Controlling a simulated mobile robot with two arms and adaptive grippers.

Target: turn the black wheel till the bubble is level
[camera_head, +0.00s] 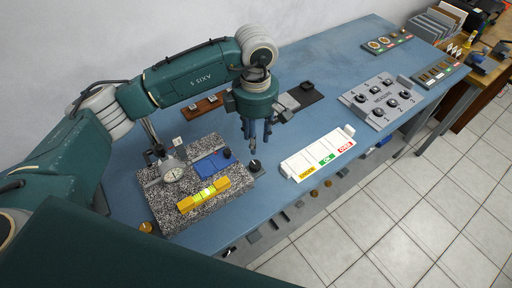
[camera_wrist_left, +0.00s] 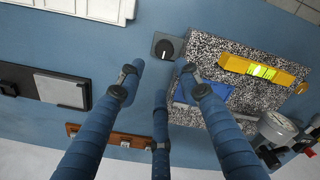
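The black wheel (camera_head: 255,164) sits on a small square plate on the blue bench, just right of the speckled granite plate (camera_head: 165,214). In the left wrist view the wheel (camera_wrist_left: 164,47) shows a white mark. A yellow spirit level (camera_head: 190,204) with a green vial lies on the granite; it also shows in the left wrist view (camera_wrist_left: 232,63). The vial (camera_wrist_left: 262,71) has a bright patch near its middle; the exact bubble position is too small to tell. My left gripper (camera_head: 254,143) is above the wheel, its three fingers spread and empty. My right gripper is not in view.
A dial gauge (camera_head: 173,172) on a stand and a blue block (camera_head: 208,165) are on the granite. A white tray with coloured labels (camera_head: 312,157) lies to the right. A grey box with knobs (camera_head: 380,100) stands farther back. Bare bench separates them.

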